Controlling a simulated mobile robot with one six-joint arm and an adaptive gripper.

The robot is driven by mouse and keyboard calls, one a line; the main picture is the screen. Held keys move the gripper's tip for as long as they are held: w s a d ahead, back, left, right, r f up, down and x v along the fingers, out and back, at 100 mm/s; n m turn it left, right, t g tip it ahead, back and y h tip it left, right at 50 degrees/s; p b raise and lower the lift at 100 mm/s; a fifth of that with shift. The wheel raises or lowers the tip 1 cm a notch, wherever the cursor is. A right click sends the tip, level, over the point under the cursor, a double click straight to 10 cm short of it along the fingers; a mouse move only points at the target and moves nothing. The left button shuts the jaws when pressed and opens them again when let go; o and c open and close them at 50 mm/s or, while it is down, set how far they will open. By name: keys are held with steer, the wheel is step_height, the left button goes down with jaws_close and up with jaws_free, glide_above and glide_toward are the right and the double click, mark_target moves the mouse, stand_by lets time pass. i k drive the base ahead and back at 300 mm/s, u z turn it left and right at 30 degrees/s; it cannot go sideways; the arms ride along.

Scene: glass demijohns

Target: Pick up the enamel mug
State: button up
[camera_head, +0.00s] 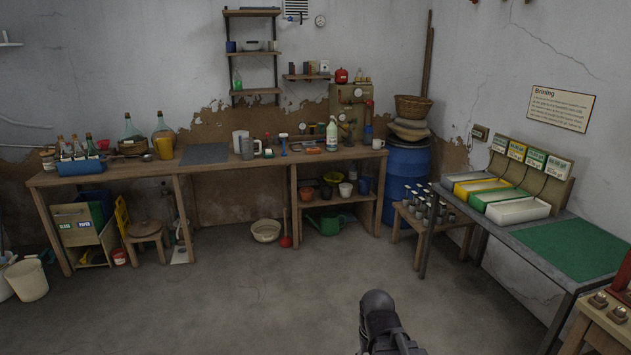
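A small white mug (378,143) stands near the right end of the wooden workbench against the back wall. It looks like the enamel mug, but it is too small to be sure of the material. A dark part of my arm shows at the bottom edge, far from the bench, with open floor between. No gripper fingers can be made out in this view.
A green-matted table (562,246) is at right. The middle floor is clear.

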mark_target(377, 143)
steer(key=u, duration=0.05)
steer(key=i, duration=3.1)
steer(key=z, duration=0.35)
steer(key=i, duration=1.65)
steer(key=z, duration=0.45)
steer(key=i, duration=1.2)
steer(key=z, duration=0.1)
